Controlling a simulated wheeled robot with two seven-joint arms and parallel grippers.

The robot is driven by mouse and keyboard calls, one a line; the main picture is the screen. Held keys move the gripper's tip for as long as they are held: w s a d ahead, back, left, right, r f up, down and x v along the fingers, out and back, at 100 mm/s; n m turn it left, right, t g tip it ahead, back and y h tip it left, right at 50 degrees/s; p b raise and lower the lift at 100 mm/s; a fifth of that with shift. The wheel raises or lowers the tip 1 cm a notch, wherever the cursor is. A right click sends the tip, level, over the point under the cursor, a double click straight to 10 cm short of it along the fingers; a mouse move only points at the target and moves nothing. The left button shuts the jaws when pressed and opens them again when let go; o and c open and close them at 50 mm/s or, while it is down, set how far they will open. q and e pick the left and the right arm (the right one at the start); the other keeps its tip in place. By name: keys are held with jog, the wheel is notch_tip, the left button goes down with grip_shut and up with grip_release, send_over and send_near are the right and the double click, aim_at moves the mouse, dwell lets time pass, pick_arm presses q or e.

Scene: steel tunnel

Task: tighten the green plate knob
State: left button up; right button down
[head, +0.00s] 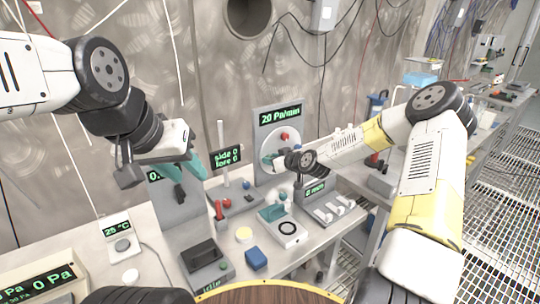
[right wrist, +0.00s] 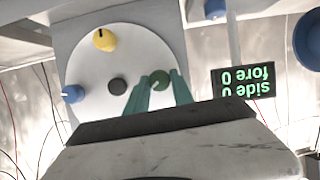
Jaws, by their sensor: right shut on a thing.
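The green knob (right wrist: 160,81) sits on a round white plate (right wrist: 92,62) in the right wrist view. My right gripper (right wrist: 162,75) has its teal fingers on either side of this knob and is shut on it. In the head view my right wrist covers the lower right of the plate (head: 268,148), so the green knob and fingertips are hidden there. The plate also carries a yellow knob (right wrist: 105,39), a blue knob (right wrist: 72,93) and a dark centre hub (right wrist: 117,86). A red knob (head: 285,136) shows in the head view. My left gripper (head: 201,166) is empty, its teal fingers apart.
Above the plate a display (head: 280,115) reads 20 Pa/min. A side/fore display (head: 227,157) stands left of it. Below are a red-handled lever (head: 219,209), a blue block (head: 256,258) and a white switch panel (head: 328,210). The bench is crowded.

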jog(key=shift+w+d+m+g+y, duration=0.15)
jog(key=shift+m+g+y, duration=0.45)
jog(key=shift+m, duration=0.5)
jog(key=c, duration=1.1)
grip_release()
jog(key=v, duration=0.8)
jog(key=shift+f, duration=0.1)
